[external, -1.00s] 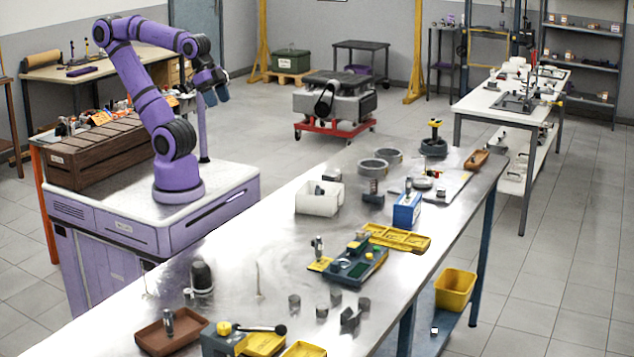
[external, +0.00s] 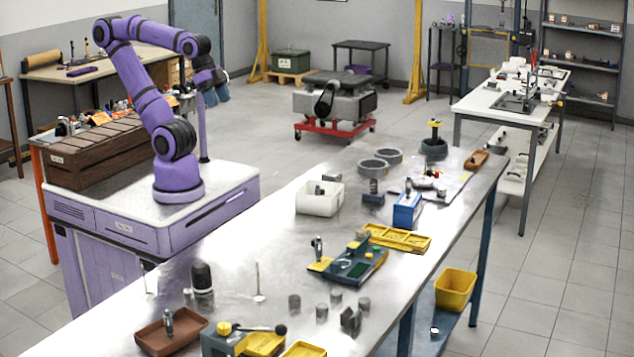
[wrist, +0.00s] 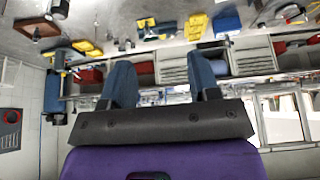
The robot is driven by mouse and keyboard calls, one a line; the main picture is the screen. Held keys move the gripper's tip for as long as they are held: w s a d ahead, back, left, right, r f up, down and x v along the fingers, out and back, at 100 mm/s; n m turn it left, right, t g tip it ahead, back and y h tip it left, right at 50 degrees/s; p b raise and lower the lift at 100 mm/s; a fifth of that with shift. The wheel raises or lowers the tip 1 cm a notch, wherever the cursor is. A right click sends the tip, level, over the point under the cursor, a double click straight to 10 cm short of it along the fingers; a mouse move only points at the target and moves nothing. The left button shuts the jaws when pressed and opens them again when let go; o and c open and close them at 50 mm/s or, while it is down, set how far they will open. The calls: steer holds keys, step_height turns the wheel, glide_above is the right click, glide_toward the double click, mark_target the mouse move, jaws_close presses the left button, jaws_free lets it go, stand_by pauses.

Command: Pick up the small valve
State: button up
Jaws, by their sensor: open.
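Two thin upright valve-like stems stand on the steel bench. One (external: 258,282) is near the middle front on a small round foot. The other (external: 147,281) is at the bench's left edge, partly lost in glare. I cannot tell for sure which is the small valve. No valve can be made out in the wrist view.
A black-topped cylinder (external: 202,277) stands between the stems. A brown tray (external: 152,342), a green and yellow fixture (external: 360,262), a white bin (external: 331,203) and several grey cylinders are also on the bench. Bare steel lies around the middle stem.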

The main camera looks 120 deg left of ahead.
steer(key=c, duration=0.4)
steer(key=shift+o, duration=0.2)
steer(key=shift+w, duration=0.1)
